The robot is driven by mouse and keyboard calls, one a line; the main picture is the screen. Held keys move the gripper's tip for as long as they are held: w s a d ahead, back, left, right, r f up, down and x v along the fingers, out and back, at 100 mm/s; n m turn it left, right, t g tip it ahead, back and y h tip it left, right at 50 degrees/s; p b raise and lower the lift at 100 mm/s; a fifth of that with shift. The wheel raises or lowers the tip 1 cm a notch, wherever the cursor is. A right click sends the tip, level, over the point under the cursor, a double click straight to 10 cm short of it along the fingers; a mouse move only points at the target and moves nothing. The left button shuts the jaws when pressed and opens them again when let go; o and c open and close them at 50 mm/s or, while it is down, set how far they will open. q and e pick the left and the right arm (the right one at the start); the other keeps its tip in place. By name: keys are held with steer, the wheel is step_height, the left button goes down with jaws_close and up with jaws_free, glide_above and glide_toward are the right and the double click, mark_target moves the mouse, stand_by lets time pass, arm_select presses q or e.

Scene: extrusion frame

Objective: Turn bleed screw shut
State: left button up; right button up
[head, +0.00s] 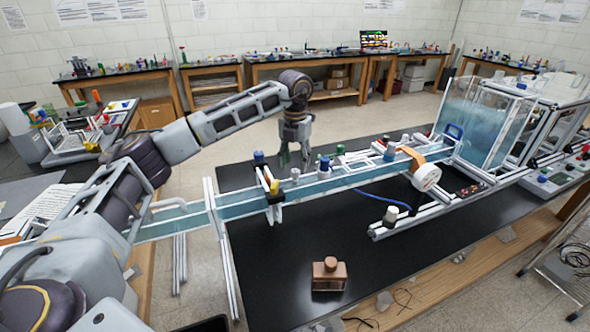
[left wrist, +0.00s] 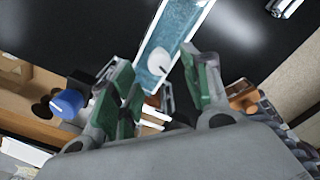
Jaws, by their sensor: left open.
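My left gripper (head: 294,156) hangs pointing down behind the long water channel in the head view, its green-padded fingers apart. In the left wrist view the open left gripper (left wrist: 158,64) shows its pads spread, with nothing held. A small white round knob (left wrist: 153,73) lies beyond the pads, over the blue channel. A blue knob (left wrist: 66,102) is to the left, outside the fingers. In the head view a blue knob (head: 258,156) and a white cap (head: 295,174) stand along the channel (head: 235,208). I cannot tell which fitting is the bleed screw. My right gripper is not seen.
A clear water tank (head: 482,120) stands at the channel's right end. An orange-banded white roll (head: 426,178) hangs on the channel.

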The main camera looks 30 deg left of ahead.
mark_target(295, 170)
arm_select(q)
steer(key=shift+f, duration=1.9)
steer(key=c, duration=1)
